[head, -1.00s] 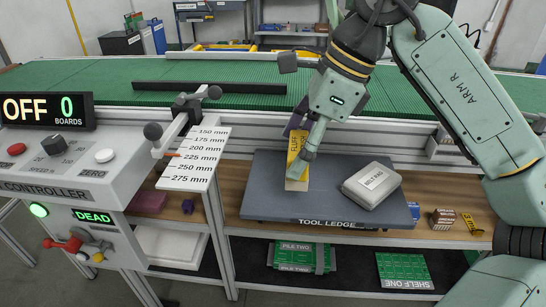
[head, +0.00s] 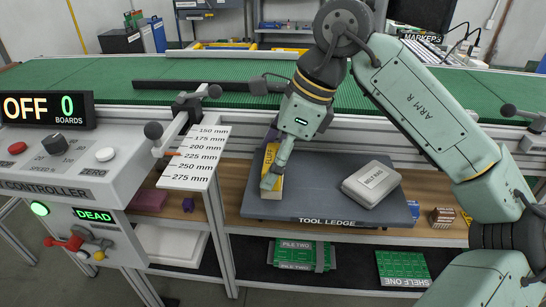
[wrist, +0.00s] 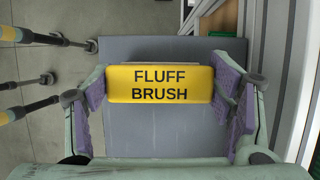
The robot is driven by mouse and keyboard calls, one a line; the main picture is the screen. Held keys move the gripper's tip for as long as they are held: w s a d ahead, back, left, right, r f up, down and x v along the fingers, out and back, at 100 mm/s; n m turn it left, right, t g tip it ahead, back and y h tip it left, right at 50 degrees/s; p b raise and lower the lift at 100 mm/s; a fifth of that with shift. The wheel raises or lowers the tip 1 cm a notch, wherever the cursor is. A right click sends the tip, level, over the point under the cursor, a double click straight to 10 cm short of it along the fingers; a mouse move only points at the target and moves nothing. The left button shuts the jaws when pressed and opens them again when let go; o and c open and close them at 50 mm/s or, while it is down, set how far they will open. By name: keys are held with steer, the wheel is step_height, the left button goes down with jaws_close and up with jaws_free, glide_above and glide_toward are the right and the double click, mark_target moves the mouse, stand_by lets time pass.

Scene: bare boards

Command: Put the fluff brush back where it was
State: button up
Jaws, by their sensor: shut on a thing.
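The fluff brush is a yellow block with a pale lower edge, labelled "FLUFF BRUSH". In the head view the brush (head: 270,160) stands upright at the left end of the grey tool ledge (head: 325,205). My gripper (head: 272,178) is shut on it and partly hides it. In the wrist view the brush (wrist: 159,84) lies between the purple finger pads of my gripper (wrist: 160,95), with the ledge surface (wrist: 155,130) behind it. I cannot tell whether the brush touches the ledge.
A white belt rag (head: 371,184) lies on the ledge to the right of the brush. The millimetre scale (head: 198,158) and its clamp are close on the left. The green conveyor (head: 100,72) runs behind. The front middle of the ledge is clear.

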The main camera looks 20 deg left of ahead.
steer(key=o, duration=1.1)
steer(key=shift+r+p, duration=0.3)
steer(key=v, duration=1.1)
steer(key=shift+w+d+r+p, duration=0.15)
steer(key=shift+d+r+p, duration=0.05)
steer(key=shift+r+p, duration=0.15)
